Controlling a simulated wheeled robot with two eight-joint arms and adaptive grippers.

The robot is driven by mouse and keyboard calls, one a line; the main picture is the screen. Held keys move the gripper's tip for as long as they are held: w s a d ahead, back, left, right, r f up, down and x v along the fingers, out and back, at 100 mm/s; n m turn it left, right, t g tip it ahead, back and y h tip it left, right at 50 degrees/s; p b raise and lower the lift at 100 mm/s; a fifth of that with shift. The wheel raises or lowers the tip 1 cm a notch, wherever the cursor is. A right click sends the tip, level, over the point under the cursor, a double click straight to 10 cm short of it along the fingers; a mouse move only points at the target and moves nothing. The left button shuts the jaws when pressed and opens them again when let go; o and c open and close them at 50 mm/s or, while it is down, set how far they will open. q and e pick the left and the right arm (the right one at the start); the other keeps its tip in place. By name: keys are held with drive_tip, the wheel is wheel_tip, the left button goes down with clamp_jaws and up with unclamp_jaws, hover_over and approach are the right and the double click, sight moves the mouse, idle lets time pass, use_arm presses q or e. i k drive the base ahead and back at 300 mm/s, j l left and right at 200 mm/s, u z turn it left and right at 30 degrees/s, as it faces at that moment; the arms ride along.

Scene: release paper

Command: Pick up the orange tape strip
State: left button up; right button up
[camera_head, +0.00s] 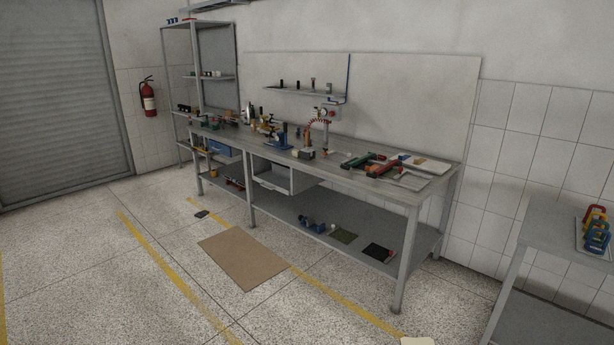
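I cannot single out an orange tape strip in the head view. Yellow-orange stripes run along the floor, one in front of the workbench (345,306) and one farther left (165,265). The long grey workbench (335,172) stands against the wall and carries many small tools and parts. A small tan and white item (428,164) lies near its right end, too small to make out. Neither of my grippers is in view.
A brown mat (243,258) lies on the floor before the bench, with a small dark object (201,214) nearby. A grey side table (558,221) with coloured padlock-like items (597,228) stands at right. Shelving (206,75) stands at the back left. The left floor is mostly clear.

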sight(375, 166)
drive_tip(key=i+z, duration=0.1)
drive_tip(key=i, duration=0.6)
drive_tip(key=i+j+z, duration=0.15)
drive_tip(key=i, duration=0.55)
drive_tip(key=i+j+z, duration=0.1)
drive_tip(key=i, duration=0.65)
